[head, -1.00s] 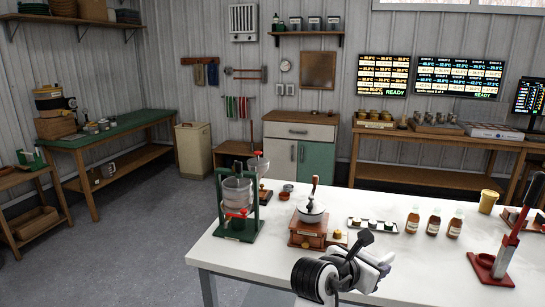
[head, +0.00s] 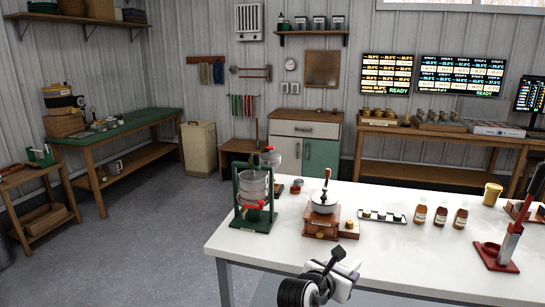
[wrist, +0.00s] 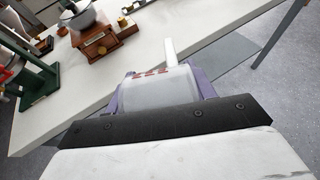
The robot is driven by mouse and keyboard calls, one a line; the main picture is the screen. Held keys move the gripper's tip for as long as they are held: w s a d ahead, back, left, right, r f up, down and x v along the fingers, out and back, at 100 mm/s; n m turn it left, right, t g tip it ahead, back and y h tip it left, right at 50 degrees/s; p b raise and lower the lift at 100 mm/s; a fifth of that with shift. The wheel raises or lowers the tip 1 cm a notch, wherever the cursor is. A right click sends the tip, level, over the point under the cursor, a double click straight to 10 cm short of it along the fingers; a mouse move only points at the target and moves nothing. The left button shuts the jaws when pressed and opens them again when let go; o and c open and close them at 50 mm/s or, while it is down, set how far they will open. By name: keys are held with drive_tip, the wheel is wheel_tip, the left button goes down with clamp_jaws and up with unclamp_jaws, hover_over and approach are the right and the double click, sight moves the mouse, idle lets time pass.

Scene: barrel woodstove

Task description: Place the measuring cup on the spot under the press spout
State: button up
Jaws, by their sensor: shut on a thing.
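The measuring cup (wrist: 157,88) is a clear, whitish cup with red markings and a pale handle (wrist: 170,52). In the wrist view it sits between the purple fingers of my gripper (wrist: 160,88), which is shut on it. In the head view my gripper (head: 345,278) is at the front edge of the white table, right of and nearer than the press; I cannot make out the cup there. The press (head: 255,192) has a green frame, a metal cylinder and red parts low down. Its green frame also shows at the left of the wrist view (wrist: 38,78). The spot under its spout is not clear.
A wooden hand mill (head: 322,222) stands on the white table (head: 400,258) right of the press. A red lever stand (head: 500,252) is at the right. The table front is clear.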

drive_tip(key=w+a+f+n+t+y+b, duration=0.1)
drive_tip(key=a+f+n+y, duration=0.1)
drive_tip(key=a+f, duration=0.5)
drive_tip(key=w+a+f+n+t+y, duration=0.15)
drive_tip(key=a+f, duration=0.25)
drive_tip(key=f, duration=0.6)
drive_tip(key=s+a+f+n+y, duration=0.2)
drive_tip(key=s+a+f, duration=0.1)
drive_tip(key=f, duration=0.6)
drive_tip(key=s+a+f+n+y+b, duration=0.1)
drive_tip(key=s+a+f+n+y, duration=0.1)
drive_tip(key=s+f, duration=0.3)
wheel_tip(320, 180, down, 4)
drive_tip(key=shift+s+a+f+t+y+b, duration=0.2)
drive_tip(key=shift+a+f+t+y+b, duration=0.1)
drive_tip(key=shift+a+t+y, duration=0.2)
drive_tip(key=shift+w+d+r+n, duration=0.1)
drive_tip(key=shift+n, duration=0.15)
drive_tip(key=s+f, duration=0.4)
drive_tip(key=f, duration=0.1)
drive_tip(key=shift+s+f, duration=0.3)
